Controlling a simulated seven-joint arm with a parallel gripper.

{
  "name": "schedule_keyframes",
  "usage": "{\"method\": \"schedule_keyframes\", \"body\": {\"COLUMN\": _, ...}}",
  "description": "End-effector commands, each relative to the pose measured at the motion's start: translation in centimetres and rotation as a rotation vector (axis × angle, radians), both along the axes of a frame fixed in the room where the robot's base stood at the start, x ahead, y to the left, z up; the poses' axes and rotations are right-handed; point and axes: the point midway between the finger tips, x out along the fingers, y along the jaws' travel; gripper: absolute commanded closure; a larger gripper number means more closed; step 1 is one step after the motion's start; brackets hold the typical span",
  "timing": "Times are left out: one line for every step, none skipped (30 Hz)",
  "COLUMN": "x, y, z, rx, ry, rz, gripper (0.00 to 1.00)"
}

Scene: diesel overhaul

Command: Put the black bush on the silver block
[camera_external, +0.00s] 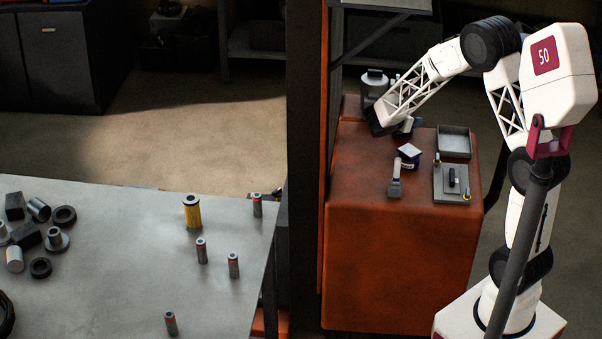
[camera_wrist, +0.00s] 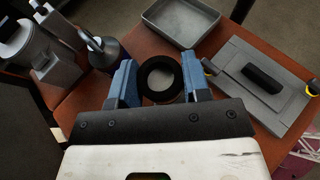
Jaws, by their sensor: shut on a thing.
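My gripper (camera_wrist: 160,82) has its two blue fingers closed on the outside of a black bush (camera_wrist: 143,72), a ring with an open hole, in the wrist view. In the external view my gripper (camera_external: 404,130) is over the far part of the orange bench, and the bush is hidden or too small to make out. A silver blocky part (camera_wrist: 60,68) stands left of my gripper in the wrist view, apart from the bush. I cannot tell for sure that it is the silver block.
A dark knobbed container (camera_wrist: 105,50) is close to my left finger. A grey tray (camera_external: 454,142) and a grey plate with a black handle (camera_external: 447,187) lie right. A grey tool (camera_external: 395,183) lies nearer.

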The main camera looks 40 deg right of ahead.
Motion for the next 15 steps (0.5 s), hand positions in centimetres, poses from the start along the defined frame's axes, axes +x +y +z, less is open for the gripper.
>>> {"method": "schedule_keyframes", "body": {"x": 0.00, "y": -0.14, "z": 0.01, "rx": 0.000, "ry": 0.000, "rz": -0.001, "gripper": 0.88}}
{"method": "schedule_keyframes", "body": {"x": 0.00, "y": -0.17, "z": 0.00, "rx": 0.000, "ry": 0.000, "rz": -0.001, "gripper": 0.88}}
{"method": "schedule_keyframes", "body": {"x": -0.01, "y": -0.20, "z": 0.01, "rx": 0.000, "ry": 0.000, "rz": -0.001, "gripper": 0.88}}
{"method": "schedule_keyframes", "body": {"x": -0.01, "y": -0.20, "z": -0.01, "rx": 0.000, "ry": 0.000, "rz": -0.001, "gripper": 0.88}}
{"method": "schedule_keyframes", "body": {"x": -0.01, "y": -0.19, "z": 0.00, "rx": 0.000, "ry": 0.000, "rz": -0.001, "gripper": 0.88}}
{"method": "schedule_keyframes", "body": {"x": -0.01, "y": -0.18, "z": 0.00, "rx": 0.000, "ry": 0.000, "rz": 0.000, "gripper": 0.88}}
{"method": "schedule_keyframes", "body": {"x": -0.01, "y": -0.18, "z": 0.00, "rx": 0.000, "ry": 0.000, "rz": -0.001, "gripper": 0.88}}
{"method": "schedule_keyframes", "body": {"x": -0.01, "y": -0.18, "z": 0.00, "rx": 0.000, "ry": 0.000, "rz": -0.001, "gripper": 0.88}}
{"method": "schedule_keyframes", "body": {"x": -0.01, "y": -0.18, "z": 0.00, "rx": 0.000, "ry": 0.000, "rz": -0.001, "gripper": 0.88}}
{"method": "schedule_keyframes", "body": {"x": -0.01, "y": -0.18, "z": 0.00, "rx": 0.000, "ry": 0.000, "rz": -0.001, "gripper": 0.88}}
{"method": "schedule_keyframes", "body": {"x": -0.01, "y": -0.17, "z": -0.01, "rx": 0.000, "ry": 0.000, "rz": -0.001, "gripper": 0.88}}
{"method": "schedule_keyframes", "body": {"x": -0.01, "y": -0.17, "z": -0.07, "rx": 0.000, "ry": 0.000, "rz": -0.001, "gripper": 0.88}}
{"method": "schedule_keyframes", "body": {"x": -0.01, "y": -0.17, "z": -0.15, "rx": 0.000, "ry": 0.000, "rz": -0.001, "gripper": 0.88}}
{"method": "schedule_keyframes", "body": {"x": -0.01, "y": -0.17, "z": -0.28, "rx": 0.000, "ry": 0.001, "rz": -0.001, "gripper": 0.88}}
{"method": "schedule_keyframes", "body": {"x": 0.00, "y": -0.16, "z": -0.52, "rx": 0.000, "ry": 0.001, "rz": -0.001, "gripper": 0.88}}
